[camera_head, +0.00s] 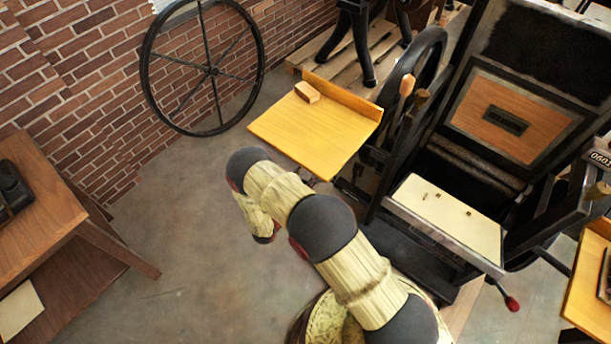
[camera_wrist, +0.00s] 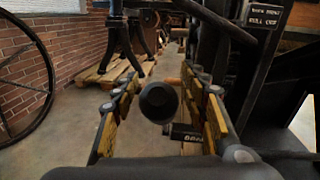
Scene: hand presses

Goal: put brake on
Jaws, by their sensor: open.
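In the wrist view a dark round knob (camera_wrist: 158,102), seen nearly end-on, sits in the gap between my fingers. A small black label (camera_wrist: 188,133) just below right of it reads in part "BRA", so the knob seems to be the brake handle. My gripper (camera_wrist: 160,84) is open, with one yellow-padded finger on each side of the knob. Gaps show on both sides, and neither finger appears to touch it. The lever's shaft is hidden behind the knob. In the head view my arm hides the gripper and the knob.
The hand press (camera_head: 520,115) with a pale bed (camera_head: 445,215) stands right. A yellow shelf (camera_head: 300,125) bearing a small wooden block (camera_head: 307,92) juts beside the arm. A spoked wheel (camera_head: 203,70) leans at the brick wall. Floor at left is clear up to a wooden table (camera_head: 40,215).

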